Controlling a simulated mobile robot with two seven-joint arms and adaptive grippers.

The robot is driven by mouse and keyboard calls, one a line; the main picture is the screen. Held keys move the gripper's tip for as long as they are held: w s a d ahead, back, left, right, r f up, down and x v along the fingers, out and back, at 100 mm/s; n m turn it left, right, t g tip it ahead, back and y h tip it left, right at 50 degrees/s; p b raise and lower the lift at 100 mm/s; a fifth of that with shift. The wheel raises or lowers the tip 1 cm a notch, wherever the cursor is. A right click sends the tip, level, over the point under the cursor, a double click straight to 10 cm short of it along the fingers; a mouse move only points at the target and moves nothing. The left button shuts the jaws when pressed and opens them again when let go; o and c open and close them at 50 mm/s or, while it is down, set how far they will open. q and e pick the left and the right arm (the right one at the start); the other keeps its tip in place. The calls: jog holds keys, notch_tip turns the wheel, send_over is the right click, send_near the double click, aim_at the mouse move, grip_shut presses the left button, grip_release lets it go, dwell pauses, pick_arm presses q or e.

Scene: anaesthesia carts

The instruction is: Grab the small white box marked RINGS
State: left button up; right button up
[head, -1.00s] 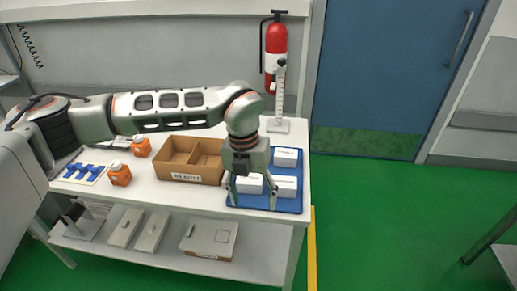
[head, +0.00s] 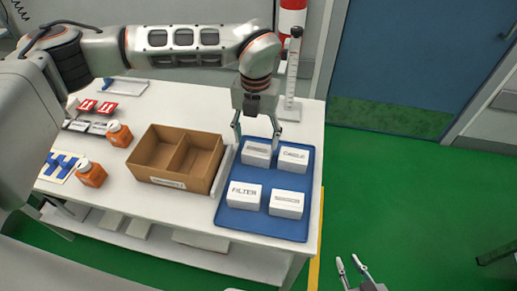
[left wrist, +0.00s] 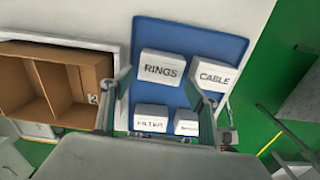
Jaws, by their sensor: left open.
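The small white box marked RINGS (left wrist: 161,66) is at the back left of a blue tray (left wrist: 232,45) in the left wrist view. In the head view it is the back-left box (head: 257,153), its label too blurred to read. My left gripper (head: 258,136) is open, pointing down at this box, with its fingers spread to either side. I cannot tell whether they touch it. My right gripper (head: 350,260) is low at the bottom edge of the head view, open and empty, off the table.
Boxes marked CABLE (head: 293,158) and FILTER (head: 244,196) and another white box (head: 286,204) share the tray. A divided brown box (head: 152,148) stands to the left. A stand with a scale (head: 292,75) rises behind the tray.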

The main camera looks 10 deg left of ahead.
aim_at(257, 151)
pick_arm(q)
notch_tip(257, 151, down, 6)
jog(key=shift+s+f, duration=0.1)
jog(key=shift+s, duration=0.05)
dwell(0.3)
jog(key=c, duration=0.8)
